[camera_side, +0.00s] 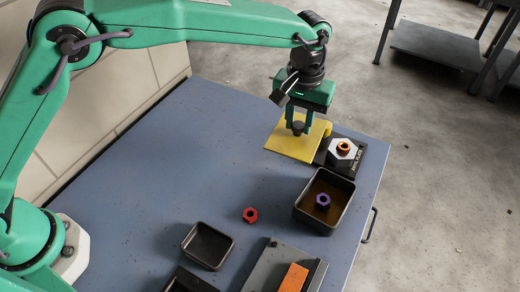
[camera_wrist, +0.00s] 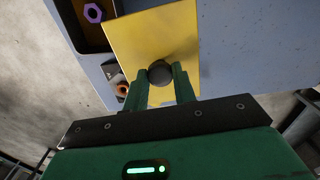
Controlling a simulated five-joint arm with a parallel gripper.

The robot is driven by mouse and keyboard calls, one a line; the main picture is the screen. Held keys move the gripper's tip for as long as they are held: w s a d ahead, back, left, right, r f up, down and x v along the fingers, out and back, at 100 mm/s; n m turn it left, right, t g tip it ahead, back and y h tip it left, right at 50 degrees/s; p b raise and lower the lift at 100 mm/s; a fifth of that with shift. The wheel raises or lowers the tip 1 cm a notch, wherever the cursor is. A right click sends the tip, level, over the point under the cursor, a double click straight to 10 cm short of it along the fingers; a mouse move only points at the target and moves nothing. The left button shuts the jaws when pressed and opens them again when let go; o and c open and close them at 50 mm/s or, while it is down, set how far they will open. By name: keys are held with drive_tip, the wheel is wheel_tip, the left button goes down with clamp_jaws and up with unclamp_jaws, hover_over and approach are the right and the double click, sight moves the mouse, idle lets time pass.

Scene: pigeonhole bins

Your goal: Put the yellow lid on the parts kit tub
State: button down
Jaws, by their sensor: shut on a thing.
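My gripper (camera_side: 298,124) is shut on the dark round knob (camera_wrist: 160,72) of the yellow lid (camera_side: 288,143). The lid is a flat square plate, held roughly level above the far part of the table; it fills the upper middle of the wrist view (camera_wrist: 150,35). A deep black tub (camera_side: 311,222) stands nearer the side camera, to the lid's lower right, open at the top. A purple hex nut (camera_side: 323,200) lies inside it, and the nut also shows in the wrist view (camera_wrist: 93,13). The lid is apart from this tub. I see no label on the tub.
A black plate (camera_side: 346,168) with a white hexagon and an orange nut (camera_side: 343,147) sits beside the lid. A red nut (camera_side: 250,215) lies loose. A small black tray (camera_side: 207,262) and a grey block with an orange strip (camera_side: 293,278) are nearer. The table's left is clear.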

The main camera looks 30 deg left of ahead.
drive_tip(key=shift+d, duration=0.15)
drive_tip(key=s+d+r+m, duration=0.2)
drive_tip(key=s+d+r, duration=0.1)
drive_tip(key=s+d, duration=0.4)
drive_tip(key=d, duration=0.3)
drive_tip(key=shift+d, duration=0.3)
drive_tip(key=shift+f, duration=3.8)
drive_tip(key=shift+f, duration=1.15)
drive_tip(key=c, duration=1.5)
unclamp_jaws()
drive_tip(key=shift+o, duration=0.7)
drive_tip(key=o, duration=0.5)
drive_tip(key=shift+c, duration=0.2)
